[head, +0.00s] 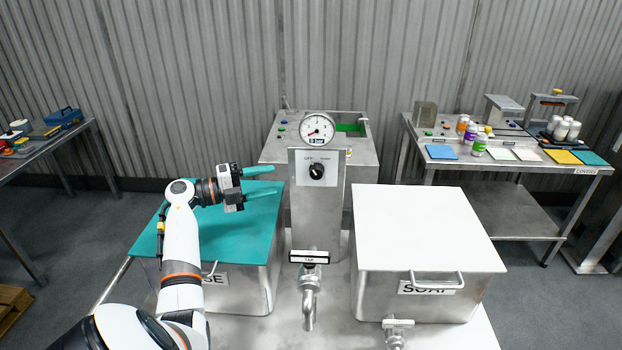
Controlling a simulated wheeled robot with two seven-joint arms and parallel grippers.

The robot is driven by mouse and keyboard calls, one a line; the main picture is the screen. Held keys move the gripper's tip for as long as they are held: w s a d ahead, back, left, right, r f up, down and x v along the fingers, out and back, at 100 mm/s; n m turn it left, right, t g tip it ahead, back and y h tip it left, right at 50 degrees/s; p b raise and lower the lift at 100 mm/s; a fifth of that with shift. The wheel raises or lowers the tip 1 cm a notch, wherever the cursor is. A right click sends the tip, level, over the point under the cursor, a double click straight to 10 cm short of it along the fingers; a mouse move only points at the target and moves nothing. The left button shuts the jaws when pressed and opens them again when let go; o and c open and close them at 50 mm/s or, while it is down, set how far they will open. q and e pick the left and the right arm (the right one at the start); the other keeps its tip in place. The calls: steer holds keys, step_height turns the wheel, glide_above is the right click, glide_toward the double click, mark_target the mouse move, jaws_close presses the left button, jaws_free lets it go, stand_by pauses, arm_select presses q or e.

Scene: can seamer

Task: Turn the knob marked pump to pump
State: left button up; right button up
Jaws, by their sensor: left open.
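The black knob (317,171) sits on the front of a grey metal column (318,215) in the middle of the head view. Above it are small labels; the left one reads OFF, and the right one is too small to read surely. The knob's light pointer mark appears to be near its top. A round gauge (317,128) marked bar stands on top of the column. My left gripper (267,181) is open and empty, above the teal lid, left of the column. Its fingers point right, towards the column, apart from the knob. My right gripper is not in view.
A teal-lidded bin (240,232) stands left of the column and a white-lidded bin (425,225) marked SOAP stands right. A tap (309,290) juts out below the column. A metal box (355,155) is behind. Side tables hold bottles (480,145) and other items.

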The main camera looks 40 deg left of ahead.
mark_target(310, 171)
arm_select(q)
steer(key=p+x, duration=0.2)
steer(key=x, duration=0.3)
steer(key=p+x, duration=0.2)
steer(key=x, duration=0.4)
steer(key=shift+w+a+f, duration=0.1)
steer(key=shift+w+f, duration=0.15)
steer(key=shift+w+d, duration=0.25)
steer(key=shift+w, duration=0.15)
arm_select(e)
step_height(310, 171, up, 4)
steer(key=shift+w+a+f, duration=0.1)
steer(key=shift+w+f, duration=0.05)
arm_select(q)
steer(key=shift+f, duration=0.1)
steer(key=c, duration=1)
steer(key=shift+o, duration=0.2)
